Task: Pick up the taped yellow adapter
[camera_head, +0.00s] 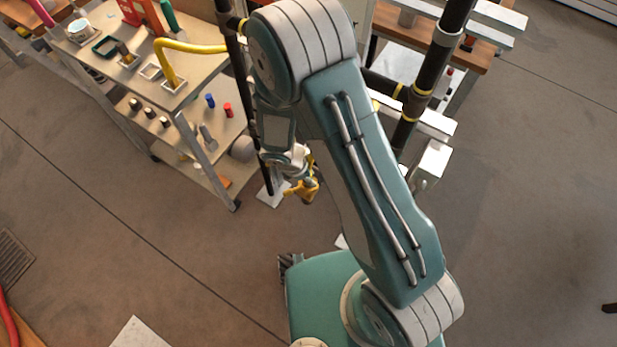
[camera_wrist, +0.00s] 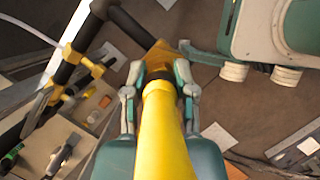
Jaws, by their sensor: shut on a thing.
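The yellow adapter (camera_wrist: 162,135) runs up the middle of the wrist view as a yellow tube, with a dark band near its far end. My gripper (camera_wrist: 158,82) is shut on it, one finger on each side near that band. In the head view my gripper (camera_head: 296,165) hangs below the arm, beside the cart, with the yellow piece (camera_head: 303,191) at its fingers, clear of the cart. My arm hides part of the view around it. Beyond the band a yellow end shows close to a black pipe; I cannot tell whether they touch.
A cart (camera_head: 130,85) at upper left holds small trays and a curved yellow pipe (camera_head: 190,46). Its lower shelf carries a blue cylinder (camera_head: 210,101) and a red cylinder (camera_head: 228,110). Black pipes (camera_head: 430,70) with yellow rings stand right of my arm. Floor at lower left is largely clear.

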